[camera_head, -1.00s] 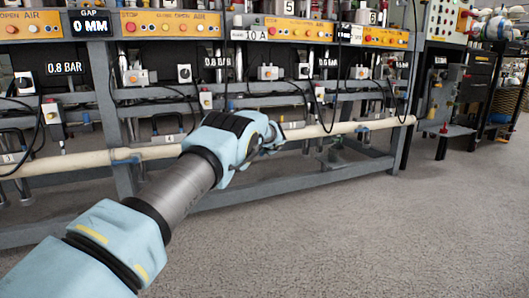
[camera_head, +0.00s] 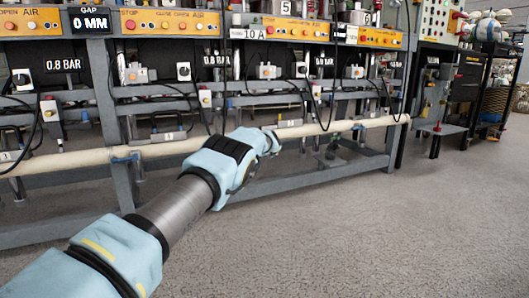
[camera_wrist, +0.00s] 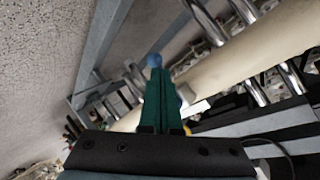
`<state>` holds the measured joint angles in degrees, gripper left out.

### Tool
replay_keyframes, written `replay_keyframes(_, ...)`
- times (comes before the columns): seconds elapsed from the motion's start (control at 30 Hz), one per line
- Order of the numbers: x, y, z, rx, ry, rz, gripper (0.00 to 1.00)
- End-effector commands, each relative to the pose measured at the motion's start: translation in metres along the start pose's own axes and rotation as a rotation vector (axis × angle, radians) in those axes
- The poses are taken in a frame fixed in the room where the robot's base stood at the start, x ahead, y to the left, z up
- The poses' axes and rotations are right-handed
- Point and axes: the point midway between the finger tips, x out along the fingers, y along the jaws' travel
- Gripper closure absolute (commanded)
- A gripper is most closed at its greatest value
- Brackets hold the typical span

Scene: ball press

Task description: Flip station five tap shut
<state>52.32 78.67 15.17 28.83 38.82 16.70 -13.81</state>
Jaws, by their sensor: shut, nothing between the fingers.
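My gripper (camera_wrist: 157,75) shows in the wrist view with its green fingers together and empty. A small blue piece (camera_wrist: 154,59), possibly the tap handle, shows right at the fingertips; I cannot tell whether they touch. The cream pipe (camera_wrist: 235,62) runs just to the right of the fingers. In the head view my wrist reaches the pipe (camera_head: 180,147) near the middle and hides the fingers and the tap there. Station sign 5 (camera_head: 286,7) hangs above.
The grey frame's lower rail (camera_head: 300,180) runs below the pipe, with uprights at intervals. Black cables hang in front of the middle rails. Orange control panels (camera_head: 170,23) line the top. The grey floor (camera_head: 400,220) in front is clear.

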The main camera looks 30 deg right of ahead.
Motion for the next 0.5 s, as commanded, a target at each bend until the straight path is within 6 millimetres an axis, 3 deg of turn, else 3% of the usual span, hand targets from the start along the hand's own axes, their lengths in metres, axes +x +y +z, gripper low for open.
replay_keyframes(0.5, -0.0012, -0.0027, -0.0026, 0.001, -0.002, -0.001, 1.0)
